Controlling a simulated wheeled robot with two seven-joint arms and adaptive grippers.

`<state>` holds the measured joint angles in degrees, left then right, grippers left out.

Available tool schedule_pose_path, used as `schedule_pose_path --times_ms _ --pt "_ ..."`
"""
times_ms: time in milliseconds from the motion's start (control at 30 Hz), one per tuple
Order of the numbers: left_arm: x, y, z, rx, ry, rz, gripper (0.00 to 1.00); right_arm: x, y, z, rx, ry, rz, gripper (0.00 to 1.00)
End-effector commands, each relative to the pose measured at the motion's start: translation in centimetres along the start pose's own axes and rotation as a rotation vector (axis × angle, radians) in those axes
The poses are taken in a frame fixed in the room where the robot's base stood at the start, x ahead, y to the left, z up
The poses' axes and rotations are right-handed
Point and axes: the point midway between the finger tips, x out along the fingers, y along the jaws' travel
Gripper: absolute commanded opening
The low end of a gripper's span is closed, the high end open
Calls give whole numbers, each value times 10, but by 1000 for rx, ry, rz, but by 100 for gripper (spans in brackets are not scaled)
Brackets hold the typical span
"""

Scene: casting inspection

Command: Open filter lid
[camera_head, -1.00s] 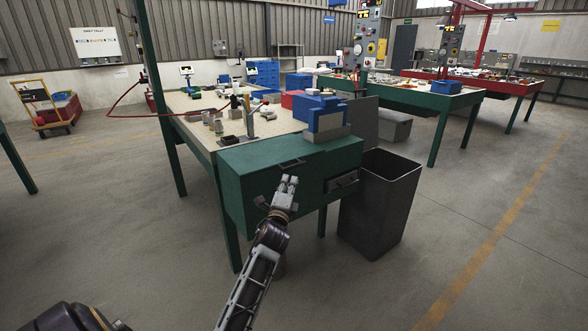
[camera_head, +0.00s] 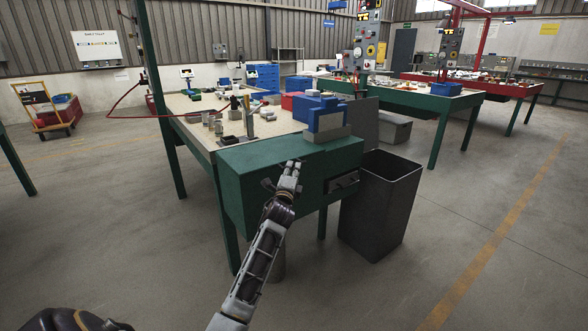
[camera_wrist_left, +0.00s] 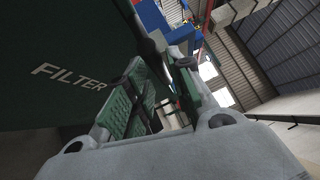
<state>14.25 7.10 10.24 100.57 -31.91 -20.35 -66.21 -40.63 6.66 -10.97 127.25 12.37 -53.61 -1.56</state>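The filter box (camera_head: 250,195) is the dark green cabinet at the near end of the workbench, and its lid looks closed. In the left wrist view its dark face (camera_wrist_left: 50,45) fills the upper left and reads "FILTER". My left gripper (camera_head: 290,167) is at the upper front of the box, where it covers the lid handle in the head view. In the left wrist view the green-padded fingers (camera_wrist_left: 160,85) stand apart beside the face, with a gap between them. I cannot tell whether the handle lies between them. My right gripper is not in view.
A blue device (camera_head: 325,118) on a grey base stands on top of the box. A dark open bin (camera_head: 385,205) stands just right of it. The workbench (camera_head: 185,105) behind carries several small parts. The floor in front is clear.

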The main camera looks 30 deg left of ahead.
Motion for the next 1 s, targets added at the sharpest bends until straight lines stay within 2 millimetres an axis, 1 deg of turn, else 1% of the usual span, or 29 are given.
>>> schedule_pose_path --times_ms 200,400,600,867,1000 --pt "17 0 0 0 0 -1 23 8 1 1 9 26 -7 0" --pt "27 0 0 0 0 0 23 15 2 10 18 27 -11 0" --pt "31 0 0 0 0 0 23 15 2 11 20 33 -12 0" --pt "31 0 0 0 0 0 23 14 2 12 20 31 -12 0" --pt "31 0 0 0 0 0 6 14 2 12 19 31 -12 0"
